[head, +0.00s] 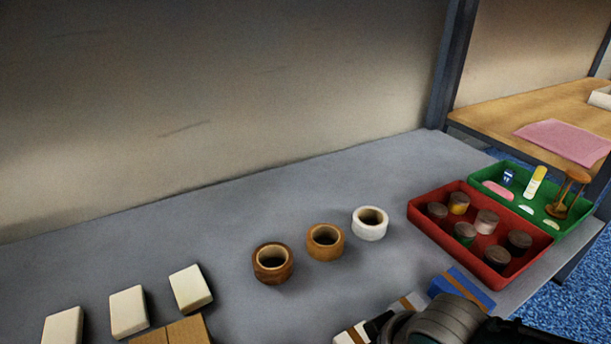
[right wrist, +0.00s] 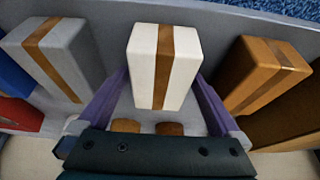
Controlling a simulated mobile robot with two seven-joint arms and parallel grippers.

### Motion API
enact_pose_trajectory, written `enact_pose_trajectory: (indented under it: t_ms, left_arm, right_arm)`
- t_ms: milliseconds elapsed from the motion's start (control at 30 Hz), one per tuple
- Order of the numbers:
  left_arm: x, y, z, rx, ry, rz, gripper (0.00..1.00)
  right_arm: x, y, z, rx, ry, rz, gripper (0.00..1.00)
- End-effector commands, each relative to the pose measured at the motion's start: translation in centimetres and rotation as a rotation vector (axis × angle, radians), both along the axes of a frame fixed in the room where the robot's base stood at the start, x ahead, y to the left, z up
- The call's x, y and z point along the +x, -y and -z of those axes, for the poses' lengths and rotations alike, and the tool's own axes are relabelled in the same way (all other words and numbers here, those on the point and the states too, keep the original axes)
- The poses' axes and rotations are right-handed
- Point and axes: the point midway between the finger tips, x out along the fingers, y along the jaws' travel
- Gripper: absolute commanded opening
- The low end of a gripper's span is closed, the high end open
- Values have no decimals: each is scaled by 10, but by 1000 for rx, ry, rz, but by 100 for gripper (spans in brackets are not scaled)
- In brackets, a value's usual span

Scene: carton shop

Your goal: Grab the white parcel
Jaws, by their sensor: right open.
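The white parcel (right wrist: 164,60) is a white block with a brown tape stripe, in the middle of the right wrist view. My right gripper (right wrist: 164,80) is open, with its purple fingers on either side of the parcel's near part. I cannot tell whether they touch it. In the head view a white parcel with a brown stripe (head: 345,336) is cut off by the bottom edge, partly behind my right arm. My left gripper is not in view.
A grey parcel (right wrist: 52,58) and a brown one (right wrist: 262,75) flank the white parcel. A blue parcel (head: 470,288) lies near the red tray (head: 420,212) and green tray (head: 590,215). Several tape rolls (head: 325,243) and white blocks (head: 128,312) stand on the grey table (head: 230,225).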

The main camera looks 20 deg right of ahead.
Motion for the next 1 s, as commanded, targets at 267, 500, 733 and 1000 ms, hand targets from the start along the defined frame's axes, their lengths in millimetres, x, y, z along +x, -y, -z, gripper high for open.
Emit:
enact_pose_trajectory:
  t_ms: [267,500,733,1000]
  left_arm:
    - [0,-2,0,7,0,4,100]
    - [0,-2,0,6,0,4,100]
    - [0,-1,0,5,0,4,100]
    - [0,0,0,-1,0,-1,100]
  right_arm:
    - [0,0,0,0,1,0,83]
    - [0,0,0,0,1,0,56]
    - [0,0,0,0,1,0,30]
    - [1,0,-1,0,2,0,5]
